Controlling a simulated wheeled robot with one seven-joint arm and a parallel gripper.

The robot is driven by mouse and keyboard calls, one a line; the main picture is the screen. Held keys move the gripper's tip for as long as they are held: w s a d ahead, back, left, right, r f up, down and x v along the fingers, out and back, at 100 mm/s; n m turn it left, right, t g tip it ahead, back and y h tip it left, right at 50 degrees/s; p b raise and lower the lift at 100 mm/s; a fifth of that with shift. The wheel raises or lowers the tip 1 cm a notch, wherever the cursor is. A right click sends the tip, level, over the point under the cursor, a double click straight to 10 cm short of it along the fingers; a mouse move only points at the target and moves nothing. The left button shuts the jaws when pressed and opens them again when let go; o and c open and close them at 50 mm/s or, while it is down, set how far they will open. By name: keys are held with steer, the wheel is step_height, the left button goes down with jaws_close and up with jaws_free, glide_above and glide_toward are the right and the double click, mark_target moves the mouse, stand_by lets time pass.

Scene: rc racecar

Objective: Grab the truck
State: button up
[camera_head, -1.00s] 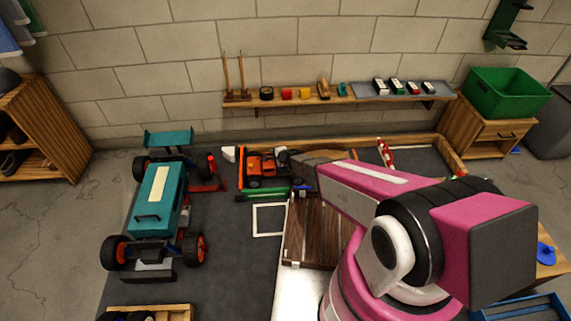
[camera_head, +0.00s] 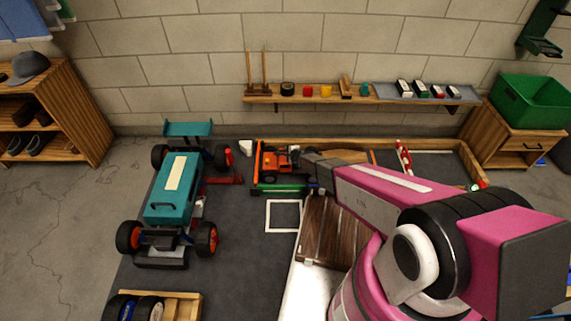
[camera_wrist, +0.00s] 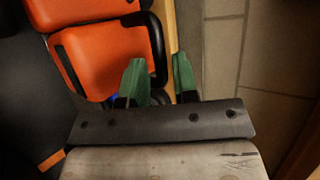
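The orange truck (camera_head: 279,162) stands in the wood-edged area by the back wall. In the wrist view its orange body (camera_wrist: 105,60) and a black bar (camera_wrist: 157,45) fill the upper left. My gripper (camera_wrist: 160,75) has two green fingertips with a gap between them. The left finger overlaps the orange body and the right one lies beyond the black bar, so the bar shows between them. I cannot tell whether either finger touches it. In the head view, my pink arm reaches left to the truck's right side; the fingertips are not clear there.
A teal racecar (camera_head: 172,190) stands left of the truck. A wall shelf (camera_head: 345,97) with small items hangs behind it. A green bar (camera_head: 280,189) lies in front of the truck, with a white square outline (camera_head: 284,230) nearer. A green bin (camera_head: 530,100) stands at the right.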

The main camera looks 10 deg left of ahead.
steer(key=x, duration=0.3)
jaws_close()
steer(key=shift+r, duration=0.1)
stand_by(1.3)
